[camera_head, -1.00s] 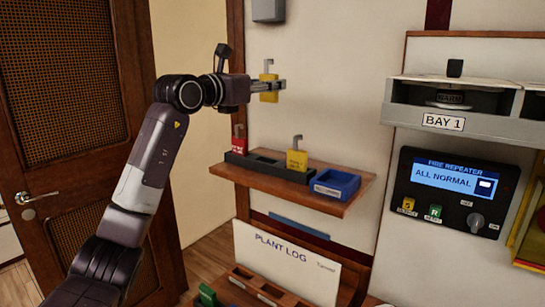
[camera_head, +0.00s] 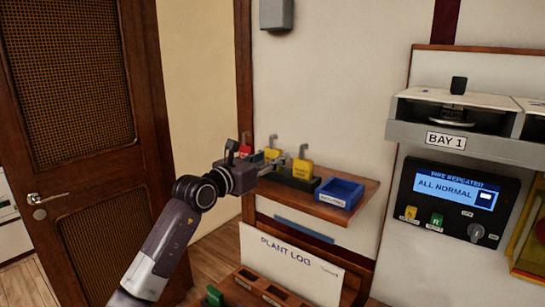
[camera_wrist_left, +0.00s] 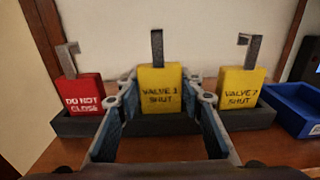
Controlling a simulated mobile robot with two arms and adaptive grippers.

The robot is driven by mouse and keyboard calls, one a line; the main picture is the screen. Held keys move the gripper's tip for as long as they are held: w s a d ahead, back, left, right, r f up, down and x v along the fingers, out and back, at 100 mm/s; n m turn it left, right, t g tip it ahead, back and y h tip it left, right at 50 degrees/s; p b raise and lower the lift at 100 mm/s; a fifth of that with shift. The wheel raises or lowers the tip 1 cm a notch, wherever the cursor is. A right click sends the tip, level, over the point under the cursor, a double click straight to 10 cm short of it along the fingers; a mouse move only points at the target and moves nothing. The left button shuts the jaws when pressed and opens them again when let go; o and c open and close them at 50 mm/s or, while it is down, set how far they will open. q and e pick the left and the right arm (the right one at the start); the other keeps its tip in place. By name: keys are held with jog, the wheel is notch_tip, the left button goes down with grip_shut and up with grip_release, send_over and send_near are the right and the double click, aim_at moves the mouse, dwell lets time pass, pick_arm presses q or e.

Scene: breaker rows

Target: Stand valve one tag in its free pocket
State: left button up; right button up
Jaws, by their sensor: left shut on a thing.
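The yellow valve 1 tag (camera_wrist_left: 160,90), with a metal hook on top, is upright between the fingers of my left gripper (camera_wrist_left: 162,98). My left gripper (camera_head: 266,166) is shut on this tag (camera_head: 272,154) in the head view. The tag is at the middle pocket of the black rack (camera_wrist_left: 245,119), between the two other tags. Its lower edge meets the rack in the picture; I cannot tell how deep it sits. The red DO NOT CLOSE tag (camera_wrist_left: 82,95) stands in the left pocket, and the yellow valve 2 tag (camera_wrist_left: 240,87) in the right one. My right gripper is not in view.
The rack is on a wooden wall shelf (camera_head: 362,205) with a blue bin (camera_head: 343,191) at its right. Below is a PLANT LOG board (camera_head: 300,262). A fire repeater panel (camera_head: 450,205) is on the wall at right. The air above the shelf is clear.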

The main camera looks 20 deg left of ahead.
pick_arm(q)
jog(key=shift+f, duration=0.2)
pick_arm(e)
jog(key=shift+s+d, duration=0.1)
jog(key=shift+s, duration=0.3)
pick_arm(q)
jog(key=shift+f, duration=0.2)
jog(key=o, duration=1.1)
jog(key=shift+o, duration=0.2)
